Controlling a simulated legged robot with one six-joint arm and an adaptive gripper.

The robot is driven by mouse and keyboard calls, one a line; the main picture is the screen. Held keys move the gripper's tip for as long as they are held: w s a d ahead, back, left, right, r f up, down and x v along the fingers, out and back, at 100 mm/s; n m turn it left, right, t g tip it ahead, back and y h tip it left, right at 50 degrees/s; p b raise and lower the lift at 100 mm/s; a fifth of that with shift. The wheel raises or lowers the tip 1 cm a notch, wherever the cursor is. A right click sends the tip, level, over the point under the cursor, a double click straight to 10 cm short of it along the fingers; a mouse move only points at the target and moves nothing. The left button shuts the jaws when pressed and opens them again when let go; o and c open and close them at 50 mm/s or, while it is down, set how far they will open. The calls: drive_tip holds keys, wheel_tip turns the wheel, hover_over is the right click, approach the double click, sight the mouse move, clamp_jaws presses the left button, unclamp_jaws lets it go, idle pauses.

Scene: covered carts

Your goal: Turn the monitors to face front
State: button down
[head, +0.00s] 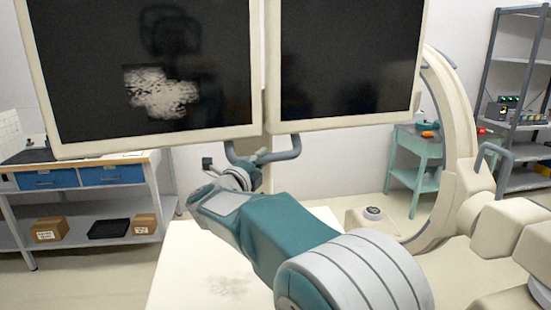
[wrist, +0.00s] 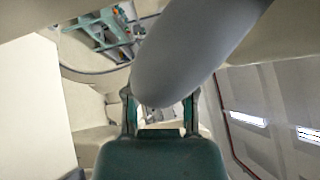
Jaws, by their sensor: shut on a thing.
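Two monitors with cream frames and dark screens hang side by side in the head view: the left monitor (head: 150,65) and the right monitor (head: 345,60). Their screens show toward me, with the lower edges sloping up to the right. A grey tubular handle (head: 285,153) curves below the gap between them. My gripper (head: 255,170) is at the handle, under the left monitor's right corner. In the wrist view, the thick grey handle (wrist: 195,55) runs diagonally between the fingers of my gripper (wrist: 160,108), which is shut on it. The handle partly hides the fingertips' contact.
A white-topped cart (head: 190,265) stands below my arm. A cream C-shaped arch (head: 455,130) stands at the right, near a teal cart (head: 412,150) and a grey shelf rack (head: 520,120). A workbench (head: 80,190) with blue drawers is at the left.

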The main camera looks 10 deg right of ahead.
drive_tip(key=shift+a+f+m+g+h, duration=0.15)
drive_tip(key=shift+a+m+g+h, duration=0.2)
drive_tip(key=shift+a, duration=0.35)
drive_tip(key=shift+a+f+m+g+h, duration=0.15)
drive_tip(key=shift+a+m+g+h, duration=0.15)
drive_tip(key=shift+a, duration=0.4)
drive_tip(key=shift+d, duration=0.15)
drive_tip(key=shift+c, duration=2.2)
unclamp_jaws()
drive_tip(key=shift+d, duration=0.1)
drive_tip(key=shift+r, duration=0.15)
